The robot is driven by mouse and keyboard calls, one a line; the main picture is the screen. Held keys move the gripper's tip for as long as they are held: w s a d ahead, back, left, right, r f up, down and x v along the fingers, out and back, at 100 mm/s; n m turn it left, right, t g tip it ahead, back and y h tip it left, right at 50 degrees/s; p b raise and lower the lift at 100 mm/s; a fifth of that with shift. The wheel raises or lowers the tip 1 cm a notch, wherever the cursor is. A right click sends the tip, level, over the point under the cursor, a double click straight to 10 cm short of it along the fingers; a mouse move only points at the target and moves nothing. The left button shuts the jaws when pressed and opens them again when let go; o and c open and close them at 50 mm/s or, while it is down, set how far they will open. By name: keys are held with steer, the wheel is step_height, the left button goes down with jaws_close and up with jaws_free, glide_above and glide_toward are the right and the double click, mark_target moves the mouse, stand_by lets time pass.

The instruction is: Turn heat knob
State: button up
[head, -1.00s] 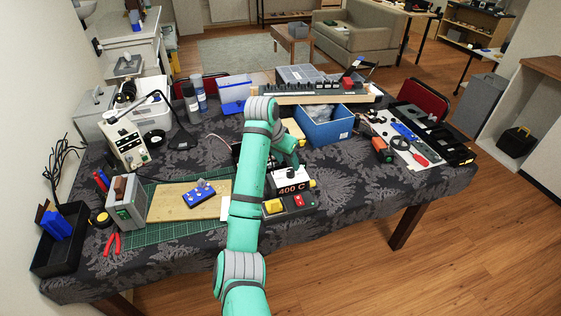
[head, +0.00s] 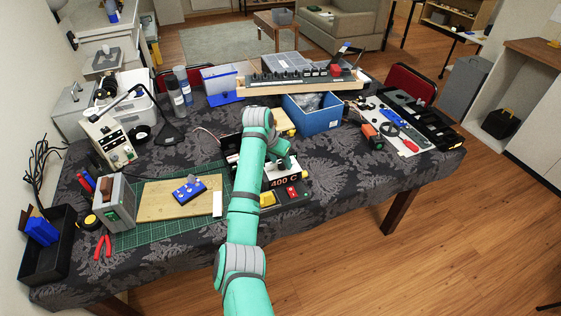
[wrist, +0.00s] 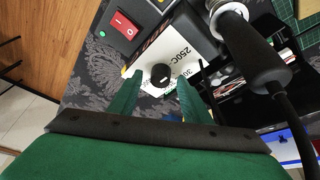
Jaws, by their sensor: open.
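The heat knob (wrist: 161,75) is a small round black knob with a light mark, on a white panel (wrist: 185,50) printed with temperature numbers such as 250C. In the head view the station's white front with the "400 C" label (head: 285,182) shows just below my gripper, which hides the knob there. My gripper (wrist: 159,86) is open, its two green fingers on either side of the knob in the wrist view. I cannot tell whether the fingers touch it.
A red switch (wrist: 124,24) and green light sit beside the panel. A black-handled iron (wrist: 250,48) with a cable stands close to the right finger in the wrist view. A blue bin (head: 312,118) is behind the station, and a cutting mat with a wooden board (head: 160,205) is left.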

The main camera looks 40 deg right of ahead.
steer(key=shift+w+d+f, duration=0.1)
steer(key=shift+f, duration=0.2)
steer(key=c, duration=1)
steer(key=shift+c, duration=0.2)
steer(key=n, duration=0.2)
steer(key=n+t, duration=0.1)
steer(key=n, duration=0.1)
steer(key=n+t+y, duration=0.1)
steer(key=shift+s+d+r+n, duration=0.15)
steer(key=shift+s+n, duration=0.1)
steer(key=shift+n, duration=0.15)
steer(key=n+y, duration=0.1)
steer(key=n, duration=0.2)
steer(key=n+t+y, duration=0.1)
steer(key=n, duration=0.1)
steer(key=shift+d+n, duration=0.1)
steer(key=shift+n, duration=0.3)
